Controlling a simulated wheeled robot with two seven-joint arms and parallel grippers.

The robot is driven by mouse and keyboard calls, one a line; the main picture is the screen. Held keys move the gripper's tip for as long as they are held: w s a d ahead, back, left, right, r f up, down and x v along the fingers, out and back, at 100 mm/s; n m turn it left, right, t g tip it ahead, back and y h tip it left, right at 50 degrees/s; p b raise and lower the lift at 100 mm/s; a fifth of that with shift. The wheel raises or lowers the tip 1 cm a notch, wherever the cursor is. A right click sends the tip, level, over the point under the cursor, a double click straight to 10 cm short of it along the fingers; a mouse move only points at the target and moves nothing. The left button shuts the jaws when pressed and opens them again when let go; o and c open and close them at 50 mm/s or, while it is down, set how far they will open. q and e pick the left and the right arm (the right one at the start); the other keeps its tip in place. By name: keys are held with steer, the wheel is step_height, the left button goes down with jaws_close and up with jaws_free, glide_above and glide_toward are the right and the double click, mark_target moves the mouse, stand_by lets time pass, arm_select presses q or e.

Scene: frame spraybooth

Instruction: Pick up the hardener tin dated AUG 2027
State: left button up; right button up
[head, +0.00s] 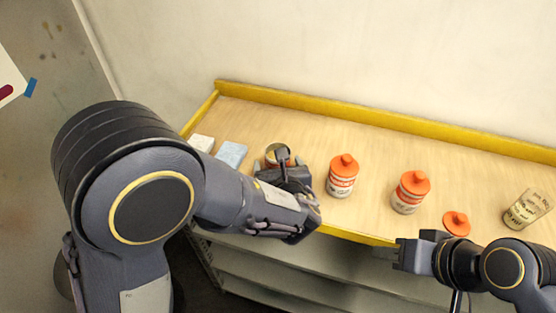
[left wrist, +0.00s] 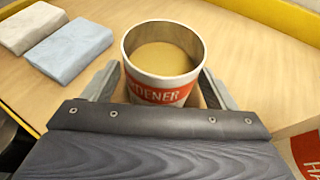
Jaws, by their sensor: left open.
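An open, lidless hardener tin (head: 278,151) stands on the shelf; in the left wrist view the tin (left wrist: 158,92) shows tan contents and a red-orange label. My left gripper (head: 278,163) is open, with one finger on each side of this tin in the left wrist view (left wrist: 160,78). Two tins with orange caps, one in the middle (head: 342,178) and one further right (head: 410,193), stand upright. No date is readable on any tin. My right gripper (head: 404,255) is at the shelf's front edge, apart from the tins; its jaw opening is unclear.
A white block (head: 201,143) and a blue block (head: 231,154) lie left of the open tin. A loose orange lid (head: 456,222) and a clear printed cup (head: 524,210) are at right. A yellow ledge (head: 380,122) runs along the back.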

arm_select(q)
steer(key=c, duration=1.1)
steer(key=shift+c, duration=0.3)
steer(key=shift+r, duration=0.15)
